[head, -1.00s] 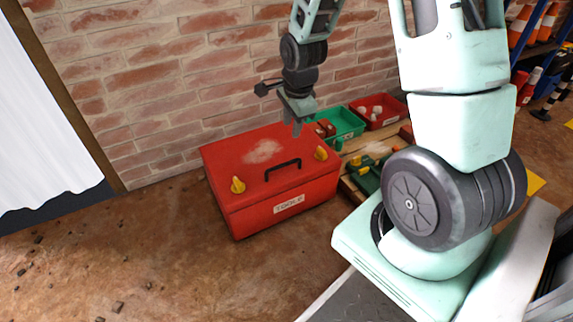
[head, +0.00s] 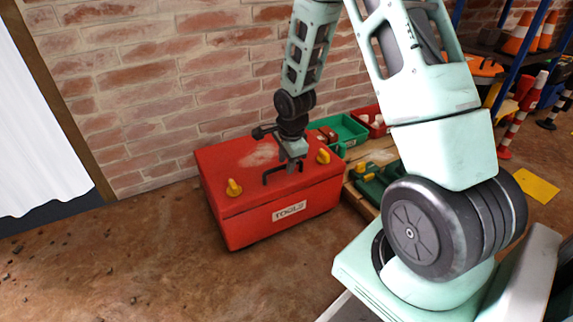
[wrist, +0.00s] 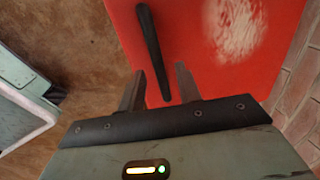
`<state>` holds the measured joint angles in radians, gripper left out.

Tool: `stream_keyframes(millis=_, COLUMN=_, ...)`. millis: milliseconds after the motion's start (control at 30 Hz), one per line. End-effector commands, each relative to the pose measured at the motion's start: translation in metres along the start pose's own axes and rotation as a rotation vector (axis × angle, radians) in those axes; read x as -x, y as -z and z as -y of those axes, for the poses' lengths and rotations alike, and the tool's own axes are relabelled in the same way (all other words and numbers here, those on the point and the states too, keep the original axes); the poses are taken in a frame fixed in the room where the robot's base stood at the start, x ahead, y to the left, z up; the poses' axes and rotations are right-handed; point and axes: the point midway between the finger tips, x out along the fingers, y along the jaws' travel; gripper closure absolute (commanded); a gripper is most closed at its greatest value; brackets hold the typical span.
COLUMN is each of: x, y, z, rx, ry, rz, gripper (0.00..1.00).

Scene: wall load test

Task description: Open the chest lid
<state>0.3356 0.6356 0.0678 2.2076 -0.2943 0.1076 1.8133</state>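The red chest (head: 270,208) stands on the floor against the brick wall, with a shut lid, a "TOOLS" label (head: 289,211) on its front and two yellow latches (head: 233,188) (head: 323,156). A black handle (head: 268,178) is on the lid. My gripper (head: 292,168) points down over the lid at the handle's right part. In the wrist view my gripper (wrist: 159,85) is open, its two fingers apart. The handle (wrist: 152,50) runs between them near its end. Contact between fingers and handle cannot be told.
A green bin (head: 346,130) and a red bin (head: 377,118) stand right of the chest by the wall. A green case (head: 378,180) lies on a wooden pallet nearby. The floor left and in front of the chest is clear except for small debris.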

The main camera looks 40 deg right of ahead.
Motion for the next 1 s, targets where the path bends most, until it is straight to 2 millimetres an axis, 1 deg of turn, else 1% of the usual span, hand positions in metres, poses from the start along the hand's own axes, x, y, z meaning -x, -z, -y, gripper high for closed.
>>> stream_keyframes(millis=200, x=0.0, y=0.0, z=0.0, rx=0.0, ry=0.0, rz=0.0, gripper=0.66)
stream_keyframes(millis=233, x=0.0, y=0.0, z=0.0, rx=0.0, ry=0.0, rz=0.0, gripper=0.69)
stream_keyframes(millis=333, x=0.0, y=0.0, z=0.0, rx=0.0, ry=0.0, rz=0.0, gripper=0.97)
stream_keyframes(millis=367, x=0.0, y=0.0, z=0.0, rx=0.0, ry=0.0, rz=0.0, gripper=1.0)
stream_keyframes(millis=667, x=0.004, y=0.0, z=0.002, rx=0.0, ry=-0.007, rz=0.0, gripper=1.0)
stream_keyframes(millis=867, x=0.019, y=0.0, z=0.008, rx=-0.001, ry=-0.045, rz=0.0, gripper=1.0)
stream_keyframes(millis=1000, x=0.034, y=0.0, z=0.016, rx=-0.001, ry=-0.093, rz=0.0, gripper=1.0)
